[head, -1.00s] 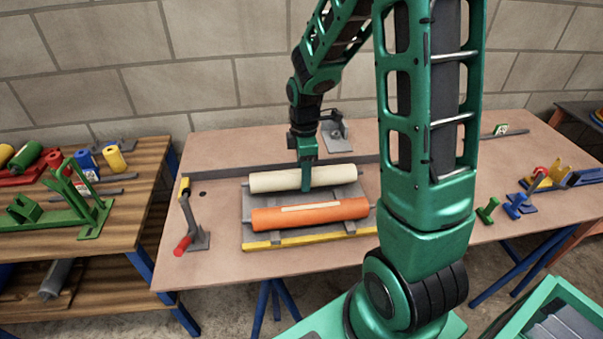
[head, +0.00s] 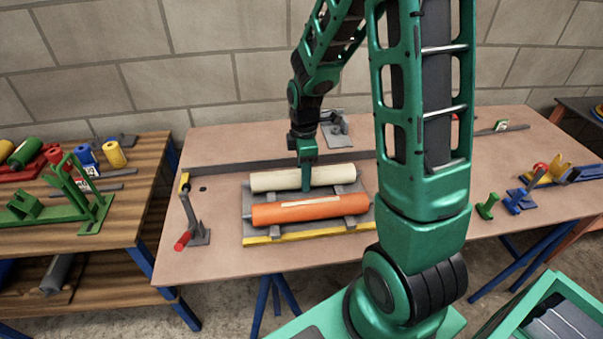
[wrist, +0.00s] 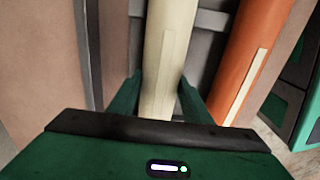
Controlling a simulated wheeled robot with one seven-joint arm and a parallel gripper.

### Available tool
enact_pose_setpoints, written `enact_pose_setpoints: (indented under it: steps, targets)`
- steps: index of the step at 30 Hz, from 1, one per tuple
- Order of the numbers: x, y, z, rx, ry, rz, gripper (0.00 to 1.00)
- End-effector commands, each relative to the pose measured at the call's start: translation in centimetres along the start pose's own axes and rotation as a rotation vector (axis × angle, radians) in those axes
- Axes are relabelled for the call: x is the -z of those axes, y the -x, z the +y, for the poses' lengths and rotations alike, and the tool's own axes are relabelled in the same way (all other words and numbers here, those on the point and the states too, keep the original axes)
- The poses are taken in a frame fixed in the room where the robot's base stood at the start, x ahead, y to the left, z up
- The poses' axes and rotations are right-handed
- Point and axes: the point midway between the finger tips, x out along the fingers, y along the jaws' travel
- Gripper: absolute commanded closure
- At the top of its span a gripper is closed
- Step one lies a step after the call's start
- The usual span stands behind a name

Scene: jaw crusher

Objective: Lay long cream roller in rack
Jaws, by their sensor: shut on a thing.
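The long cream roller (head: 275,180) lies level along the back of the grey rack (head: 249,228), behind the long orange roller (head: 340,208). My gripper (head: 306,183) points down and is shut on the cream roller right of its middle. In the wrist view the cream roller (wrist: 170,50) runs between my two fingers, one on each side. The orange roller (wrist: 258,55) lies beside it there, apart from it. Whether the cream roller touches the rack's supports is hard to tell.
A yellow strip (head: 290,236) edges the rack's front. A crank with a red handle (head: 184,240) stands to its left. A grey bracket (head: 335,128) is behind my gripper. Small green and blue parts (head: 519,203) lie at the right. The table (head: 225,260) is clear in front.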

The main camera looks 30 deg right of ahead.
Motion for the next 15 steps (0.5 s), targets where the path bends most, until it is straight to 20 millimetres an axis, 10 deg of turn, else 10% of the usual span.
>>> enact_pose_setpoints:
  steps: [1, 2, 4, 15]
  targets:
    - [0.01, -0.06, 0.04, -0.001, 0.0, 0.0, 1.0]
    - [0.02, -0.02, 0.05, -0.001, 0.0, 0.0, 0.48]
    - [0.02, -0.02, 0.05, -0.001, 0.0, 0.0, 0.34]
    - [0.02, 0.35, 0.05, -0.001, 0.0, 0.0, 0.34]
